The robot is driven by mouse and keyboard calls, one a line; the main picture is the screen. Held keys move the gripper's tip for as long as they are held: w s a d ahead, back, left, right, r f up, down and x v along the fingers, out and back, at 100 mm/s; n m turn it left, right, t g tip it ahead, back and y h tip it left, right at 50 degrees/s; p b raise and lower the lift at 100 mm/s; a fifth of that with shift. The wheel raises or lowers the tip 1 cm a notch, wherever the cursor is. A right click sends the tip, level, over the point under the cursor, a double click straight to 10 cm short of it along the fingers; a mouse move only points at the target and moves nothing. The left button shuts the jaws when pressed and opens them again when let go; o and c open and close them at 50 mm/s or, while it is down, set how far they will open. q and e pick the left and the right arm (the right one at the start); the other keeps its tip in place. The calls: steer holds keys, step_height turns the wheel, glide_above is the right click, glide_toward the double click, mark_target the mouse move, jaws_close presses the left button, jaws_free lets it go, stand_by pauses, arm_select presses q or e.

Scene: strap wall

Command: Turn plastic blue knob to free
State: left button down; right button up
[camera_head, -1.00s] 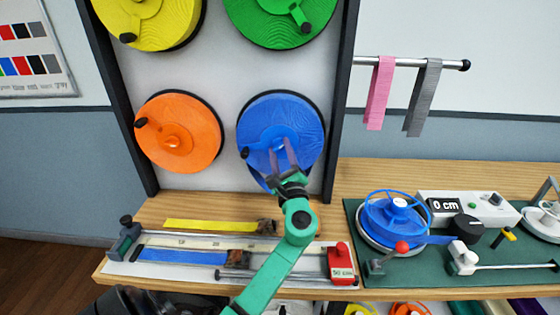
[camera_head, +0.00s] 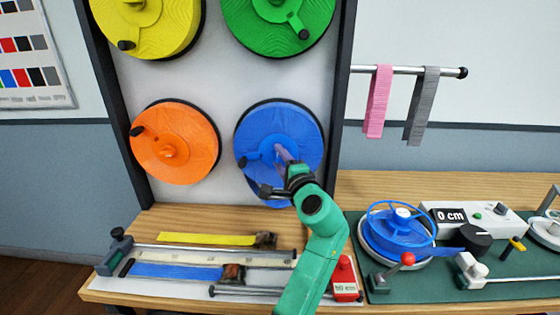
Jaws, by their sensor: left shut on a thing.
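The large round blue strap reel (camera_head: 262,128) hangs at the lower right of the framed wall panel. It has a black crank grip (camera_head: 242,162) on its left side. The knob's exact angle cannot be told. My right gripper is not in view.
Orange (camera_head: 196,133), yellow (camera_head: 175,20) and green (camera_head: 275,25) reels share the panel. Below is a wooden bench (camera_head: 190,215) with a strap-measuring board (camera_head: 210,262) and a green mat (camera_head: 375,290) holding a blue winder (camera_head: 400,230). Pink and grey straps (camera_head: 378,105) hang at right.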

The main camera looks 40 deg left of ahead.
arm_select(q)
steer(key=shift+f+n, duration=0.2)
steer(key=shift+n, duration=0.3)
steer(key=shift+c, duration=2.4)
jaws_free()
steer(key=shift+o, duration=0.6)
steer(key=shift+s+r, duration=0.1)
steer(key=shift+r, duration=0.05)
